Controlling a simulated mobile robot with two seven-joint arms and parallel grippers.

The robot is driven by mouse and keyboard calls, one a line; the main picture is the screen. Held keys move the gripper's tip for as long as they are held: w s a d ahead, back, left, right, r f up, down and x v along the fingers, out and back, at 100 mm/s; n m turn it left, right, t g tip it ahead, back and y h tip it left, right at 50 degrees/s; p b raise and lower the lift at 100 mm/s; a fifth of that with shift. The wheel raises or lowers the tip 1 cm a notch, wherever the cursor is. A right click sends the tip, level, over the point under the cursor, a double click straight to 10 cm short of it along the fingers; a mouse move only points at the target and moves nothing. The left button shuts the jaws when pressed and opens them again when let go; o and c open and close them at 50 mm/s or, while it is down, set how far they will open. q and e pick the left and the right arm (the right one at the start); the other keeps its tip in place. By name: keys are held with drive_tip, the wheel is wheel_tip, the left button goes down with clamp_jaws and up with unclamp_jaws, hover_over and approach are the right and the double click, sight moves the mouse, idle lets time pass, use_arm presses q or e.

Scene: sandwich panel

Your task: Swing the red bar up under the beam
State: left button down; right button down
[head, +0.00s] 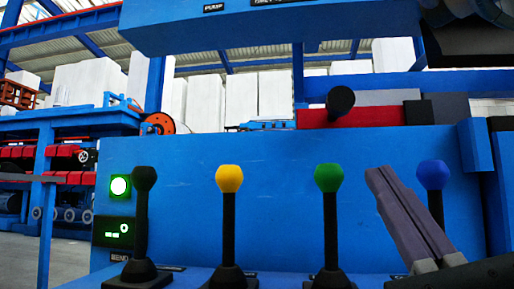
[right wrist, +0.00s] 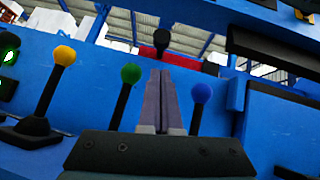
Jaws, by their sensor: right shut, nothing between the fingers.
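The red bar (head: 370,115) lies low along the top of the blue panel in the head view, with a black round-ended handle (head: 340,101) at its left part. In the right wrist view the red bar (right wrist: 205,67) shows behind my fingertips, and the black handle (right wrist: 162,38) stands just above them. The blue beam (head: 270,30) spans the top of the head view, with a clear gap above the bar. My right gripper (head: 378,172) is shut and empty, pointing up in front of the blue-knobbed lever, below the bar and apart from it. My left gripper is not in view.
Levers with black (head: 145,178), yellow (head: 229,178), green (head: 328,178) and blue (head: 433,174) knobs stand in front of the panel. A lit green button (head: 119,186) is at the left. Grey and black blocks sit behind and beside the bar.

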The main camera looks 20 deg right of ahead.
drive_tip(key=p+x, duration=0.1)
drive_tip(key=x, duration=0.9)
drive_tip(key=shift+a+r, duration=0.1)
drive_tip(key=shift+r, duration=0.05)
